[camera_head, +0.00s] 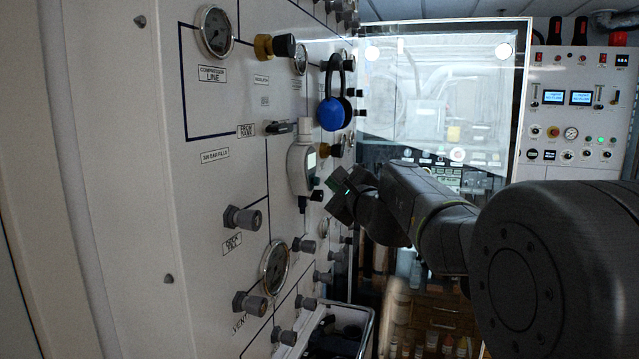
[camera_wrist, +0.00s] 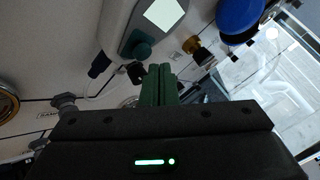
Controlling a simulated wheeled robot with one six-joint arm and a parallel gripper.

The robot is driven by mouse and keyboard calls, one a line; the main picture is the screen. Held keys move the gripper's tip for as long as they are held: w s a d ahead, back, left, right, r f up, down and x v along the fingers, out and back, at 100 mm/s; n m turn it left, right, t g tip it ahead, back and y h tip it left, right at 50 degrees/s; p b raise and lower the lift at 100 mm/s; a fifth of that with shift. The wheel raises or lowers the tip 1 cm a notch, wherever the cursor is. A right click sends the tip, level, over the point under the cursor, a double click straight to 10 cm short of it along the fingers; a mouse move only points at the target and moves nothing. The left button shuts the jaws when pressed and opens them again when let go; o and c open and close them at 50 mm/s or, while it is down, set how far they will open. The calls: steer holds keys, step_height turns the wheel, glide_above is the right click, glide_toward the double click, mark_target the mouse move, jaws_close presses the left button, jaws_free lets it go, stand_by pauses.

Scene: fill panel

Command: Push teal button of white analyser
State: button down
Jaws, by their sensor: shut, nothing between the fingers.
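The white analyser (camera_head: 297,170) hangs on the panel, left of my gripper in the head view. In the wrist view its white body (camera_wrist: 114,22) and pale screen (camera_wrist: 164,13) are at the top. My gripper (camera_head: 335,181) is shut and empty. Its green fingers (camera_wrist: 160,72) point at the analyser's lower end, and the tips appear just below the button in the wrist view. A gap seems to remain between tips and button.
A blue round thing with a black loop (camera_head: 332,114) hangs above and right of the analyser. Grey valve knobs (camera_head: 243,218) and gauges (camera_head: 275,268) stick out of the panel. A glass screen (camera_head: 440,90) stands behind. A bin (camera_head: 368,318) is below.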

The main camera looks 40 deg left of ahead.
steer(key=w+d, duration=0.1)
steer(key=d, duration=0.4)
steer(key=shift+w+d+b, duration=0.4)
steer(key=shift+b, duration=0.05)
stand_by(1.1)
